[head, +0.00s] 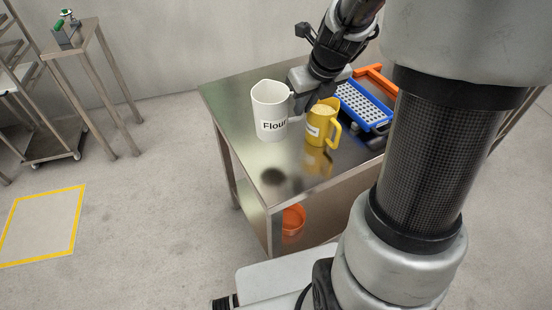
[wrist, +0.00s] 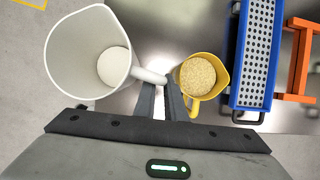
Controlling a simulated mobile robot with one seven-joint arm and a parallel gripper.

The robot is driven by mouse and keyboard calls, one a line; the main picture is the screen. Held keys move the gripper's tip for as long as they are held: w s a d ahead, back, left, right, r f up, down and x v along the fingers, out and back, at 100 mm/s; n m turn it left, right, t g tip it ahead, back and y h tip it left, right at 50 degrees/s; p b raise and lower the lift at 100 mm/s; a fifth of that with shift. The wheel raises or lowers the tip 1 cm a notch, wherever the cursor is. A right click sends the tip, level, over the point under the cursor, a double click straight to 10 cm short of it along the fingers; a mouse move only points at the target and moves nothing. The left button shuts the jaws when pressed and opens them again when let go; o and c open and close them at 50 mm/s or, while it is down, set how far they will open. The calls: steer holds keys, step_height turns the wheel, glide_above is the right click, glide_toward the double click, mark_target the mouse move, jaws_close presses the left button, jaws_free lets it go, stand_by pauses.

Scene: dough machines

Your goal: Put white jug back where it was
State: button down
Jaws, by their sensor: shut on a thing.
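The white jug (head: 270,112), labelled "Flour", is upright at the left side of the steel table (head: 222,98). In the wrist view the white jug (wrist: 62,55) shows white contents at its bottom. My gripper (head: 298,100) is shut on the jug's handle, at the jug's right side; in the wrist view my gripper (wrist: 160,88) has its fingers at the handle's end. A dark patch shows on the tabletop in front of the jug. I cannot tell whether the jug's base touches the table.
A yellow jug (head: 318,130) with grainy contents stands close to the right of my gripper. A blue perforated tray (head: 362,108) and an orange frame (head: 378,78) lie behind it. An orange bowl (head: 293,220) is below the tabletop. The table's front left is clear.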

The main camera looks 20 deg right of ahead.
step_height(320, 180, down, 10)
steer(key=b, duration=0.3)
steer(key=shift+r+b, duration=0.1)
steer(key=shift+b, duration=0.3)
steer(key=shift+r, duration=0.1)
steer(key=c, duration=1.8)
jaws_free()
